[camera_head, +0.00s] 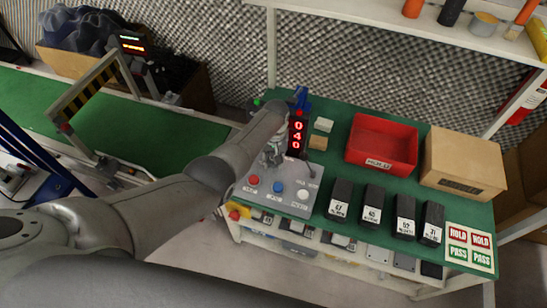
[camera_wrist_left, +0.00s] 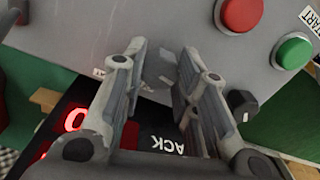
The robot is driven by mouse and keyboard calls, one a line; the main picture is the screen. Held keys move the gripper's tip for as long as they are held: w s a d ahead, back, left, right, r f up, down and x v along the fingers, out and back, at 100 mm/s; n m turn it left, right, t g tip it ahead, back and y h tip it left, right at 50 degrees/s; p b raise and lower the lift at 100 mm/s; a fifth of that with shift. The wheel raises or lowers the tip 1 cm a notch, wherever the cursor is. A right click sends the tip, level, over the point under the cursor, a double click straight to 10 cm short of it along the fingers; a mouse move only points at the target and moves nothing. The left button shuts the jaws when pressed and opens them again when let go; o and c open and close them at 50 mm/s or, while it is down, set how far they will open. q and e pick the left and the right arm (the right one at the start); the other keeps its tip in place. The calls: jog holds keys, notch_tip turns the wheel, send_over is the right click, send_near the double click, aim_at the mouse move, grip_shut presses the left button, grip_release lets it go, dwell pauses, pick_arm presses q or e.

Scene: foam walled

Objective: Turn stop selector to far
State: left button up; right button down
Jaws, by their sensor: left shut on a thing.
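My left gripper (camera_head: 272,158) reaches down over the grey control panel (camera_head: 262,191) on the green bench. In the left wrist view, the gripper (camera_wrist_left: 162,72) has its two fingers closed around a small grey round knob (camera_wrist_left: 160,65), which appears to be the stop selector. The fingers hide most of the knob, and its pointing direction cannot be read. Labels beside it are mostly covered. A red button (camera_wrist_left: 240,12), a green button (camera_wrist_left: 292,52) and a black knob (camera_wrist_left: 240,103) sit near the fingers. My right gripper is not in view.
A display (camera_head: 297,132) reading 040 stands behind the panel. A red bin (camera_head: 384,143), a cardboard box (camera_head: 464,162) and several black numbered blocks (camera_head: 374,205) are to the right. A green conveyor (camera_head: 165,135) lies to the left. Bench space between display and bin is partly free.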

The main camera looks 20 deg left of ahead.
pick_arm(q)
jog(key=shift+n, duration=1.1)
jog(key=o, duration=1.1)
jog(key=shift+c, duration=0.2)
jog(key=shift+r, duration=0.15)
notch_tip(320, 180, up, 12)
jog(key=shift+d, duration=0.15)
jog(key=shift+f, duration=0.25)
